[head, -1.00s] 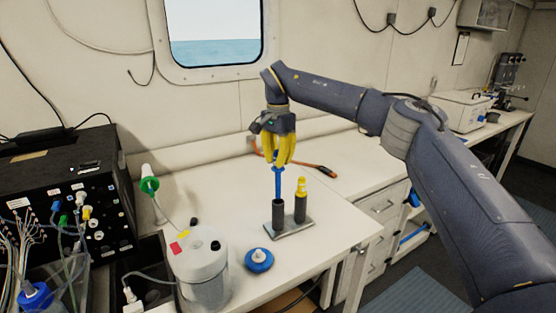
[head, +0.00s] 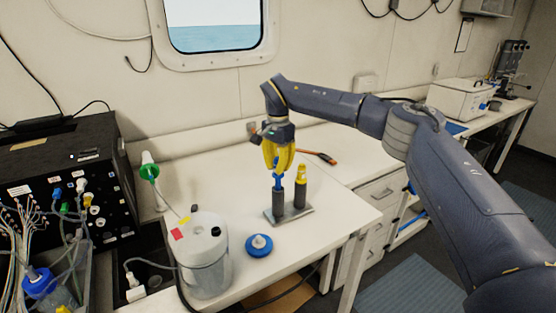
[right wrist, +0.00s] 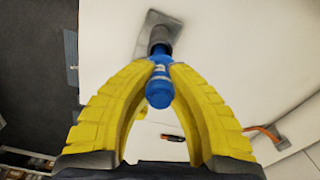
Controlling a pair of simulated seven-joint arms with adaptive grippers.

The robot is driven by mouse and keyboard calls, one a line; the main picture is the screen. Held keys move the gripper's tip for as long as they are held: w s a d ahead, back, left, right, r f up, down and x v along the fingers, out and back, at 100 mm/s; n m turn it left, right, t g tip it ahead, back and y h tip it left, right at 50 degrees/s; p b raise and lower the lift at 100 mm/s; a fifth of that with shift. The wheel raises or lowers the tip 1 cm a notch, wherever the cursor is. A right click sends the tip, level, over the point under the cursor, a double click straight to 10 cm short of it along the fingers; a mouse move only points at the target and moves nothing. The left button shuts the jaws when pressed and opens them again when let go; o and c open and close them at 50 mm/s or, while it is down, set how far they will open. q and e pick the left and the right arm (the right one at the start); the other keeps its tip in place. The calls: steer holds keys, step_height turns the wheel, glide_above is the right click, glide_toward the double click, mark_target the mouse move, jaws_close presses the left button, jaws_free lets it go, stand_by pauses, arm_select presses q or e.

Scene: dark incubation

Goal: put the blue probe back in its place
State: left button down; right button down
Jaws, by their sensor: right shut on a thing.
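The blue probe (head: 278,182) stands upright in the left dark holder tube (head: 279,201) of a small grey stand (head: 290,215) on the bench. Only its upper part shows above the tube. My right gripper (head: 279,168) comes down from above with its yellow fingers shut on the probe's top. In the right wrist view the probe (right wrist: 160,90) lies between the yellow fingertips (right wrist: 160,66), with the stand (right wrist: 150,32) beyond it. A yellow probe (head: 301,174) stands in the right tube (head: 300,197). My left gripper is not in view.
A white canister (head: 205,262) and a blue round cap (head: 259,245) stand in front of the stand. A black instrument box (head: 80,175) with cables is at the left. An orange-and-black tool (head: 322,158) lies behind. The bench right of the stand is clear.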

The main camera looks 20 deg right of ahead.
mark_target(278, 179)
steer(key=shift+f, duration=1.85)
steer(key=shift+f, duration=0.65)
steer(key=c, duration=1.3)
jaws_free()
steer(key=shift+c, duration=0.2)
steer(key=shift+r, duration=6)
